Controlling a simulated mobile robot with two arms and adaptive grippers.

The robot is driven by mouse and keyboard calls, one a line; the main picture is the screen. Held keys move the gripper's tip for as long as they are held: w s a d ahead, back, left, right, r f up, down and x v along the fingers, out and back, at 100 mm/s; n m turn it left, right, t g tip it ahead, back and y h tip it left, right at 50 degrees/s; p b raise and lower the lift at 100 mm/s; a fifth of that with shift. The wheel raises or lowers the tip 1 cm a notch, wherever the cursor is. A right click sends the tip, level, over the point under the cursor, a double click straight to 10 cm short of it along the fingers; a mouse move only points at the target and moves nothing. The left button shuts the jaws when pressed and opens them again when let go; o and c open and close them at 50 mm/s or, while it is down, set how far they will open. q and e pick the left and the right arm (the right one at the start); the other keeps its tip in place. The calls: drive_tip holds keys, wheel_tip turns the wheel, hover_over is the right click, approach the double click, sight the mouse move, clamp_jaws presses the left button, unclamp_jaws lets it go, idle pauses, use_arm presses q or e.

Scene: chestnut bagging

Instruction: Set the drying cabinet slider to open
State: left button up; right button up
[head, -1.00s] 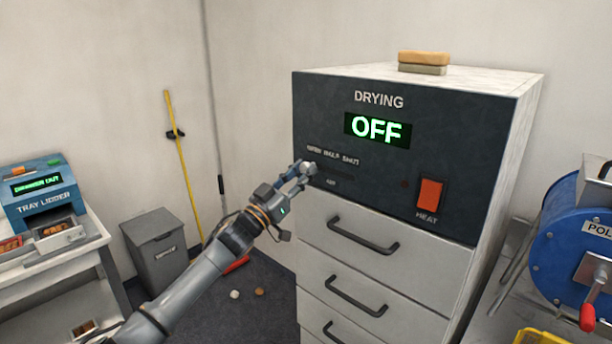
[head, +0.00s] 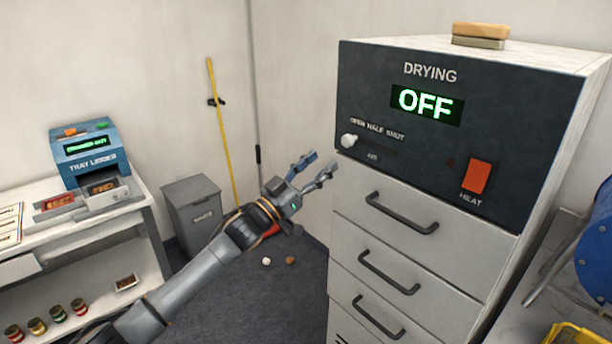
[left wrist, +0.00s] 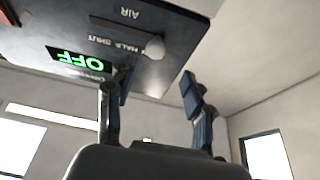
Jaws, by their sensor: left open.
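The drying cabinet (head: 480,150) stands at the right in the head view, its dark panel showing a green OFF. Its white slider knob (head: 349,141) sits at the left end of the slot, under the OPEN end of the label "OPEN HALF SHUT". The knob also shows in the left wrist view (left wrist: 154,48), beyond the fingers. My left gripper (head: 315,168) is open and empty, left of and slightly below the knob, apart from it. My right gripper is not in view.
An orange-red heat switch (head: 477,175) is right of the slot. Drawers with dark handles (head: 402,213) lie below the panel. A grey bin (head: 193,212), a yellow pole (head: 222,130) and the tray lidder (head: 88,155) stand to the left.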

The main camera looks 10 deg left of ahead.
use_arm(q)
drive_tip(key=shift+v, duration=2.1)
